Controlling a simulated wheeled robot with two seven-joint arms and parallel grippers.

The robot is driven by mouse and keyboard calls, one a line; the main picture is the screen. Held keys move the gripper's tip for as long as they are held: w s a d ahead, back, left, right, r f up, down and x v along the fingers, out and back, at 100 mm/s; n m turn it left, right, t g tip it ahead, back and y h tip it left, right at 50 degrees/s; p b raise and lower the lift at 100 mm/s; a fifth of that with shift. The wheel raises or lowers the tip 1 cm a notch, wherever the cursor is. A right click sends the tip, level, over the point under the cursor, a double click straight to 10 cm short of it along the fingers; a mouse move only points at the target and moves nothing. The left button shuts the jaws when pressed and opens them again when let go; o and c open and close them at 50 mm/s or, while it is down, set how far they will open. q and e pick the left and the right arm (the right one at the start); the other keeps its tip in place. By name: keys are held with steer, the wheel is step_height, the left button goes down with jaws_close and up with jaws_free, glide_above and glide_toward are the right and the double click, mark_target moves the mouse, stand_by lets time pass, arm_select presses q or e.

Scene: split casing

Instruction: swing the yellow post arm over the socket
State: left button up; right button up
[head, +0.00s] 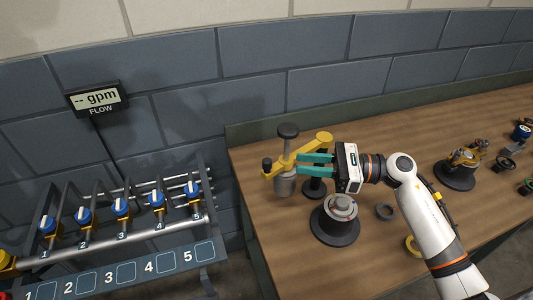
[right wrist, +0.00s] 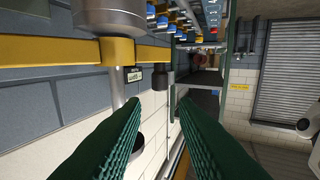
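The yellow post arm (head: 313,145) reaches left from its dark post (head: 314,187). A dark-topped spindle (head: 288,131) with a grey cylinder (head: 285,187) below passes through its outer part. A short yellow bar with a black knob (head: 267,164) sticks out at the left. The likely socket, a grey ring-shaped piece on a round dark base (head: 335,227), stands nearer and to the right of the cylinder. My right gripper (head: 299,164) points left beside the spindle. In the right wrist view its green fingers (right wrist: 160,103) are apart and empty, near the arm (right wrist: 50,50). My left gripper is out of view.
A numbered valve rack (head: 120,235) stands left of the table. The wall is close behind.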

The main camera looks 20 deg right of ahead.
mark_target(267, 160)
steer(key=p+x, duration=0.4)
steer(key=x, duration=0.4)
steer(key=shift+w+r, duration=0.15)
steer(key=shift+r, duration=0.05)
steer(key=shift+w+a+f, duration=0.15)
steer(key=shift+a, duration=0.45)
steer(key=shift+c, duration=0.6)
jaws_close()
